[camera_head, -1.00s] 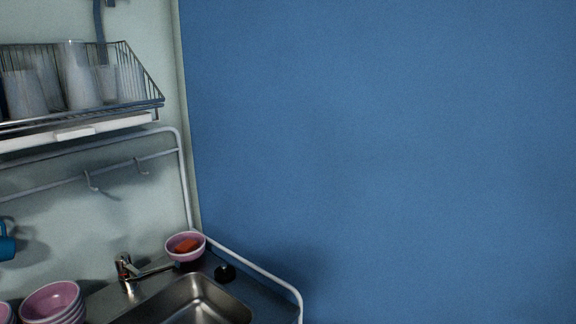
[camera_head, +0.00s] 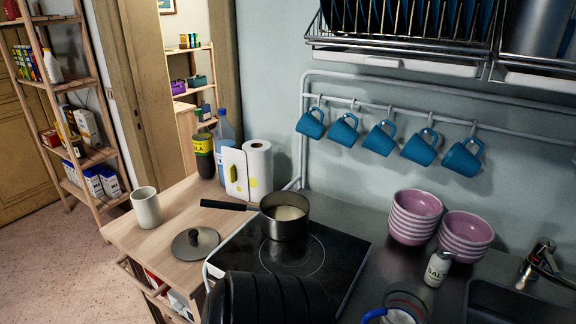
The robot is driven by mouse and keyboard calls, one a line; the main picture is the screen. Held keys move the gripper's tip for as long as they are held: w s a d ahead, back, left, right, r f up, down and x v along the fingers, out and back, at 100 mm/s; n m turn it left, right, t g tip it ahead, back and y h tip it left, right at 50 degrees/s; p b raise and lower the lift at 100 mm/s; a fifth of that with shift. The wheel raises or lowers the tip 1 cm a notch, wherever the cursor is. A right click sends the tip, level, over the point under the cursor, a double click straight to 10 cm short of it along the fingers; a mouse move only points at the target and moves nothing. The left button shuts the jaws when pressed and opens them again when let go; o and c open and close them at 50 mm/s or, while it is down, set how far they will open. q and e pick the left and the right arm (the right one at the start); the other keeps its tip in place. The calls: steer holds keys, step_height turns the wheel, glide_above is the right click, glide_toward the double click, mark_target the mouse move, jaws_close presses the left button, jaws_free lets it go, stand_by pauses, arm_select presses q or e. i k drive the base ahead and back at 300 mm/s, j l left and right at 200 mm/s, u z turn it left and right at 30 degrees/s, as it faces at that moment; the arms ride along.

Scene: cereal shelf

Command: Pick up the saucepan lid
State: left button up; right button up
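The saucepan lid (camera_head: 195,242), dark and round with a black knob on top, lies knob up on the wooden counter (camera_head: 150,245), left of the stove. The saucepan (camera_head: 284,216), with pale contents and a long dark handle pointing left, stands uncovered on the black cooktop (camera_head: 335,250). Neither of my grippers can be made out. A black ribbed shape at the bottom centre covers the front of the cooktop; I cannot tell whether it is part of me.
A white cup (camera_head: 146,207) stands left of the lid. A paper towel roll (camera_head: 258,170) and bottles (camera_head: 204,155) stand behind it. Pink bowls (camera_head: 415,217) and a salt shaker (camera_head: 437,268) stand right of the cooktop. Blue mugs (camera_head: 381,138) hang above. Open floor lies at left.

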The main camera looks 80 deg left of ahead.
mark_target(193, 244)
steer(key=u, duration=3.25)
